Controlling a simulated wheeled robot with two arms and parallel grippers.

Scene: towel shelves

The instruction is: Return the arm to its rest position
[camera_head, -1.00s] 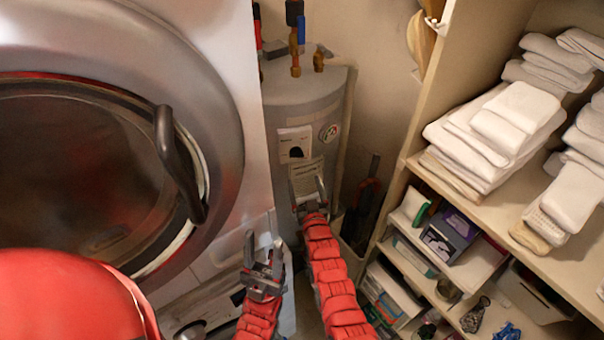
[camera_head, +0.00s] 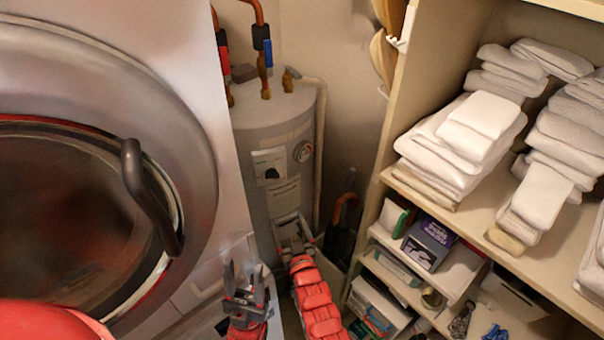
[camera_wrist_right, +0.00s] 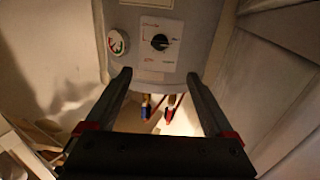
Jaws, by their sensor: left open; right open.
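My left gripper (camera_head: 246,281) is at the lower middle of the head view, in front of the washing machine's lower right edge. Its fingers are apart and empty. My right gripper (camera_head: 292,230) is a little to the right and further up, in front of the grey water heater. Its two fingers (camera_wrist_right: 158,92) also show in the right wrist view, spread apart with nothing between them. Both red arms come in from the bottom edge of the head view.
A washing machine (camera_head: 202,100) with a round door fills the left. The water heater (camera_head: 283,135) stands behind my right gripper. A shelf unit (camera_head: 385,150) with white towels (camera_head: 465,135) and boxes (camera_head: 428,243) stands on the right. A narrow gap lies between heater and shelves.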

